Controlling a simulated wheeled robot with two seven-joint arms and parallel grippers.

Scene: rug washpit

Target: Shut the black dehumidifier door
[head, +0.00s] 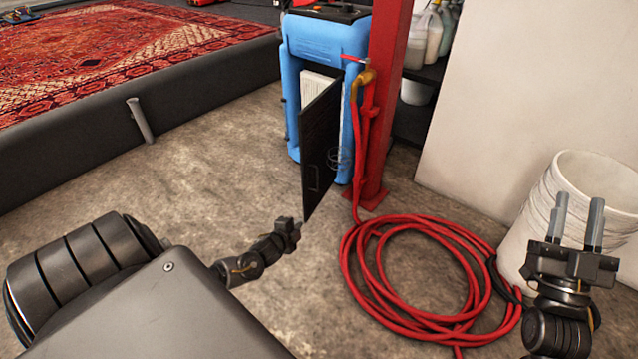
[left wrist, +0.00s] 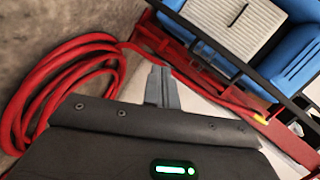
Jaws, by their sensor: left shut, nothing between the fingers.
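The blue dehumidifier (head: 318,45) stands beside a red post. Its black door (head: 320,150) hangs open, swung out toward me, with a pale filter (head: 318,84) behind it. The dehumidifier (left wrist: 292,62) and filter (left wrist: 235,25) also show in the left wrist view, behind a dark diagonal strip that may be the door's edge. My left gripper (head: 297,224) is low, near the door's bottom front corner; I cannot tell whether they touch. Its fingers (left wrist: 161,86) are together and empty. My right gripper (head: 576,222) is open and empty, at the right by the white bin.
A red hose (head: 430,230) lies coiled on the floor right of the door. The red post (head: 388,100) stands close beside the dehumidifier. A white bin (head: 585,170) is at the right. A rug (head: 100,55) lies on a dark-edged platform at left. Floor left of the door is clear.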

